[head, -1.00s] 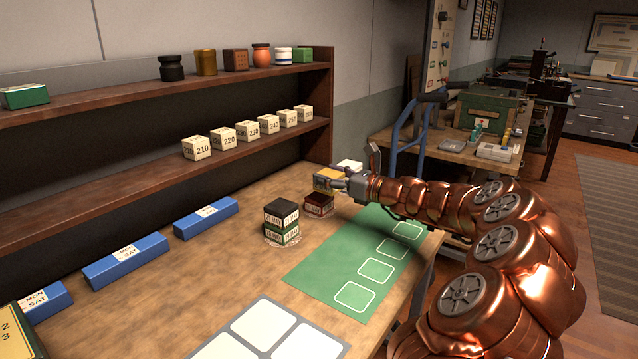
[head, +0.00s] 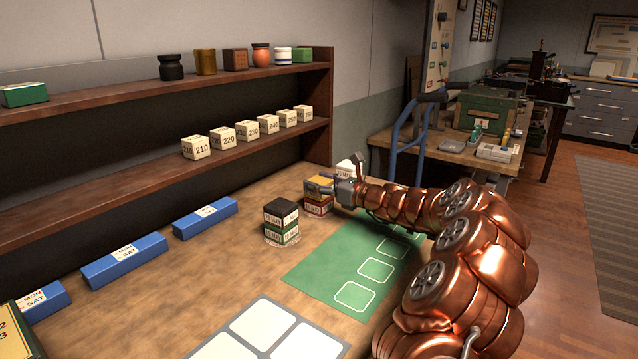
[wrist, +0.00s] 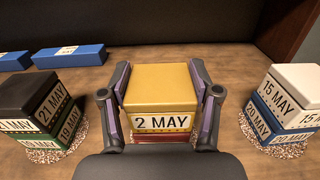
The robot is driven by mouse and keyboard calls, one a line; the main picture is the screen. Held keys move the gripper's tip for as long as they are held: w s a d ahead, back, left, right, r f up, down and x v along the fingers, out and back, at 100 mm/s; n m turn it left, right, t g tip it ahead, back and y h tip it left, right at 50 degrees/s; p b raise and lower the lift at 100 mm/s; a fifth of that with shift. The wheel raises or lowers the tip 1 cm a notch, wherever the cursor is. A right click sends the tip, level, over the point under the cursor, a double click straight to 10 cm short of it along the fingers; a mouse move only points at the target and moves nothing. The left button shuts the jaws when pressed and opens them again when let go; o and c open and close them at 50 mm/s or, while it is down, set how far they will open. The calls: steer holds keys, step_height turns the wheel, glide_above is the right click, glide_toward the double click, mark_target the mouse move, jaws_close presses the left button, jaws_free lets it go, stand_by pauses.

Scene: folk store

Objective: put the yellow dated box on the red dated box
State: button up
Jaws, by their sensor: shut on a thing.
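The yellow dated box (wrist: 160,92) is labelled 2 MAY and sits between the two fingers of my gripper (wrist: 160,108), which is shut on it. In the head view the yellow box (head: 320,184) is directly over the red dated box (head: 318,207). In the wrist view only a thin red front strip of the red box (wrist: 163,138) shows under the yellow one. The two look aligned and very close; I cannot tell whether they touch. The red box's label is mostly hidden in the wrist view.
A black box (wrist: 30,98) stands on a green box (wrist: 40,140) at left. A white box (wrist: 291,87) stands on a blue box (wrist: 272,122) at right. Blue day bars (head: 124,260) line the shelf's foot. A green mat (head: 335,270) lies in front, mostly clear.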

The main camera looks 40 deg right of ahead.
steer(key=shift+f, duration=0.1)
steer(key=o, duration=1.2)
steer(key=shift+s+d, duration=0.2)
steer(key=shift+s, duration=0.15)
steer(key=v, duration=1.1)
steer(key=shift+s, duration=0.15)
steer(key=shift+p, duration=0.3)
